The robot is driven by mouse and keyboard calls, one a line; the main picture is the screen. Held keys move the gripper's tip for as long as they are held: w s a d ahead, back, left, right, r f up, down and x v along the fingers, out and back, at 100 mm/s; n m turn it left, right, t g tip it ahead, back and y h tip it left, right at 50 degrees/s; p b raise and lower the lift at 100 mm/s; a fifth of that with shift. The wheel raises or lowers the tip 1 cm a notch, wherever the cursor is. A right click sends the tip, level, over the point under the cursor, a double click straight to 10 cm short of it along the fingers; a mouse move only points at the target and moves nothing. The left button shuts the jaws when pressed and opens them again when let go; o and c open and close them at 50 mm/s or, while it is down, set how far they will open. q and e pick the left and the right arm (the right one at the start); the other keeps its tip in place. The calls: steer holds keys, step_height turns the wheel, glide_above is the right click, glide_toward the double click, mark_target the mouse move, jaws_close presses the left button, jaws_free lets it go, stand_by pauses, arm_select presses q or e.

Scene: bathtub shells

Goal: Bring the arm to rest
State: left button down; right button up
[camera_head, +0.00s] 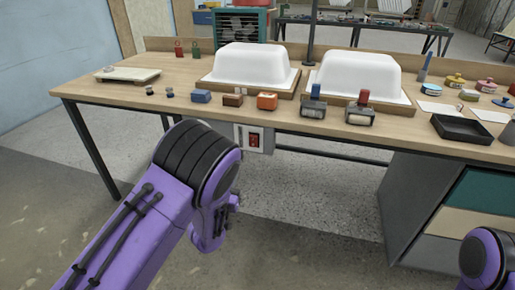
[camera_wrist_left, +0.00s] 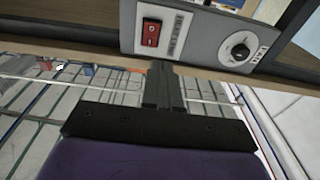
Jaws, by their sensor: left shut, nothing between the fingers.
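My left arm (camera_head: 172,205), purple with black bands, comes in from the lower left in front of the bench. In the head view its gripper is hidden behind the arm's own links. In the left wrist view my left gripper (camera_wrist_left: 163,88) is shut, with its dark fingers together and nothing between them. The fingertips appear just below a grey panel (camera_wrist_left: 198,40) with a red switch (camera_wrist_left: 151,32) and a black knob (camera_wrist_left: 240,52); I cannot tell whether they touch it. My right arm (camera_head: 485,258) shows only at the lower right corner; its gripper is out of view.
The wooden bench (camera_head: 120,91) holds two white tub shells (camera_head: 245,62) (camera_head: 358,74), small coloured blocks, a black tray (camera_head: 462,128) and a pale board (camera_head: 128,74). The panel (camera_head: 267,137) is on its front edge. Drawers (camera_head: 465,205) stand at right. Floor (camera_head: 285,195) before the bench is clear.

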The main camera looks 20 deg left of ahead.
arm_select(q)
steer(key=s+a+f+n+g+y, duration=0.1)
steer(key=s+a+f+n+g, duration=0.1)
steer(key=s+f+g, duration=0.4)
steer(key=s+a+f+n+g+y, duration=0.1)
steer(key=s+a+f+n+g, duration=0.1)
steer(key=s+f, duration=0.7)
steer(key=s+f+n+g, duration=0.1)
steer(key=s+f+g, duration=0.35)
steer(key=s, duration=0.65)
steer(key=s+f+n+g, duration=0.1)
steer(key=s+f+g, duration=0.2)
steer(key=s+f, duration=0.55)
step_height(320, 180, up, 17)
steer(key=s+p, duration=0.2)
steer(key=p, duration=1.2)
steer(key=shift+s+f, duration=0.15)
steer(key=shift+s, duration=0.05)
